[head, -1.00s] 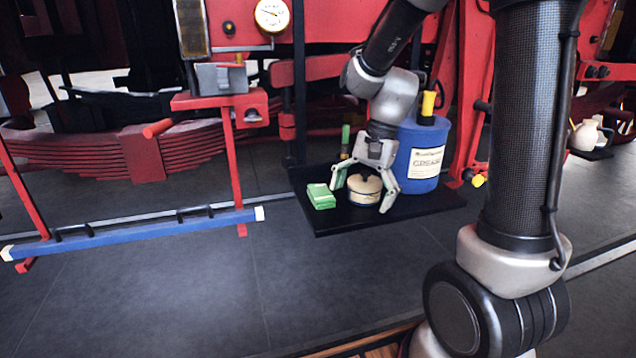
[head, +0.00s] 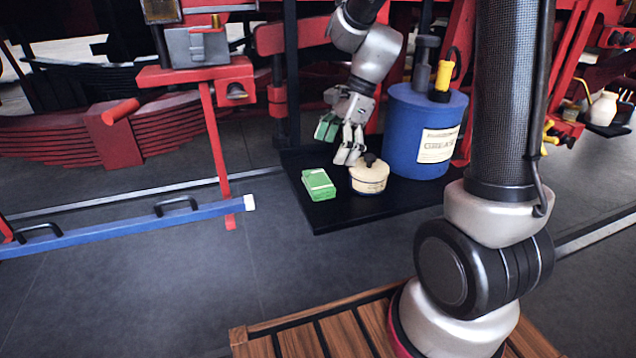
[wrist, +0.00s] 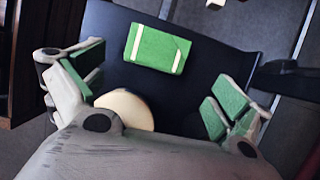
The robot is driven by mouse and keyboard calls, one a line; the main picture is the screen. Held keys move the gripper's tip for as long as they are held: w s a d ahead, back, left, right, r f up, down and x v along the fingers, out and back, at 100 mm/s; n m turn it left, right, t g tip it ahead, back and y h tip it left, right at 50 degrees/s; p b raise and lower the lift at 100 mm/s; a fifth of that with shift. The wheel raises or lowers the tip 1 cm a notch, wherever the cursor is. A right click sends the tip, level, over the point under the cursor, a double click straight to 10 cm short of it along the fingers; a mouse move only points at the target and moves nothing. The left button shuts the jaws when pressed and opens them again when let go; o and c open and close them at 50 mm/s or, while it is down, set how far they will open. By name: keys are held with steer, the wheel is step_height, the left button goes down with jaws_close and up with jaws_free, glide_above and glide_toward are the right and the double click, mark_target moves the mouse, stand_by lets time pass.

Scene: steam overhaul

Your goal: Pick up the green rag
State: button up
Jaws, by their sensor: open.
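The green rag (head: 318,184) is a small folded block with pale bands. It lies flat on the left part of the black tray (head: 350,217). In the wrist view the rag (wrist: 156,50) is at the top centre, ahead of the fingers and apart from them. My gripper (head: 340,141) is open and empty, above and behind the cream tin (head: 369,180). In the wrist view its green-padded fingers are spread wide, and the tin's cream top (wrist: 125,108) shows between them, partly hidden by my gripper body.
A blue grease drum (head: 410,130) with a yellow-handled tool (head: 443,75) stands on the tray's right side. A red stand (head: 218,150) and a blue bar (head: 130,232) are to the left. The floor in front of the tray is clear.

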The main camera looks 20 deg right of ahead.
mark_target(319, 179)
steer(key=x, duration=0.7)
steer(key=shift+s+a+f, duration=0.25)
steer(key=shift+a+f, duration=0.05)
steer(key=shift+a, duration=0.1)
steer(key=c, duration=0.9)
